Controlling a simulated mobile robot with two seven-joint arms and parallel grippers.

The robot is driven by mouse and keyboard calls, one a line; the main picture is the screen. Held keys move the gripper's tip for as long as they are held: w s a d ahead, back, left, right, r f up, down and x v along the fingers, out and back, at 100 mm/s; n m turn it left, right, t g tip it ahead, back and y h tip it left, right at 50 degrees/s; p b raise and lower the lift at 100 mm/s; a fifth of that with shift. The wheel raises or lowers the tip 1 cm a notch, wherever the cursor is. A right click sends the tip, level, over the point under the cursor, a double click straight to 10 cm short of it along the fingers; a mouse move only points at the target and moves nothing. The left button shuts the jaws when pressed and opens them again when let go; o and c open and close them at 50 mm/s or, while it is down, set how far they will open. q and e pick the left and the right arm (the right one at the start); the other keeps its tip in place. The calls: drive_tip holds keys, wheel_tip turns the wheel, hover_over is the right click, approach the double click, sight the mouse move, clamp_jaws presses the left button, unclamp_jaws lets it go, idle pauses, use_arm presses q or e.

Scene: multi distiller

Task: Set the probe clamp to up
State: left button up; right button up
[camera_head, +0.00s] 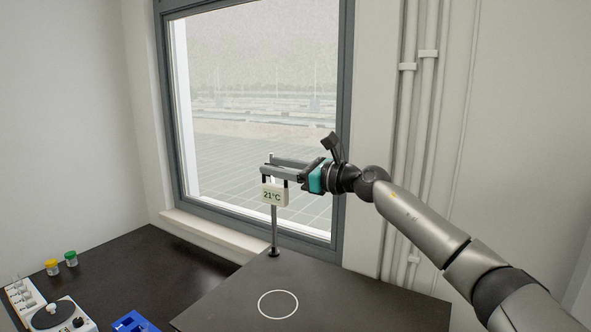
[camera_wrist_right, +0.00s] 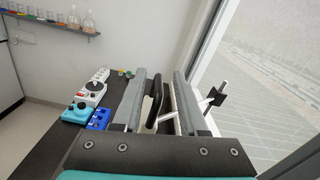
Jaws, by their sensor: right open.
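The probe clamp carries a white display box (camera_head: 274,195) reading 21°C. It is near the top of a thin upright metal stand rod (camera_head: 275,230), which rises from the dark bench. My right gripper (camera_head: 268,166) reaches in from the right at the level of the rod's top, just above the display. In the right wrist view its two grey fingers (camera_wrist_right: 160,78) are apart. A black bar-like part (camera_wrist_right: 153,97) and a pale rod (camera_wrist_right: 163,117) show between them. A black knob-like piece (camera_wrist_right: 214,97) sticks out beyond the right finger. I cannot tell whether the fingers touch anything. My left gripper is out of view.
A white ring (camera_head: 278,305) marks the bare bench top (camera_head: 340,300) before the stand. At lower left are a white device (camera_head: 65,316), a blue rack (camera_head: 133,322) and yellow (camera_head: 52,267) and green-capped jars (camera_head: 71,258). A window (camera_head: 255,100) stands close behind.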

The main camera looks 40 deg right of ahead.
drive_tip(key=b+v, duration=0.9)
drive_tip(key=v, duration=0.6)
drive_tip(key=shift+b, duration=0.3)
idle(0.5)
drive_tip(key=shift+f, duration=0.1)
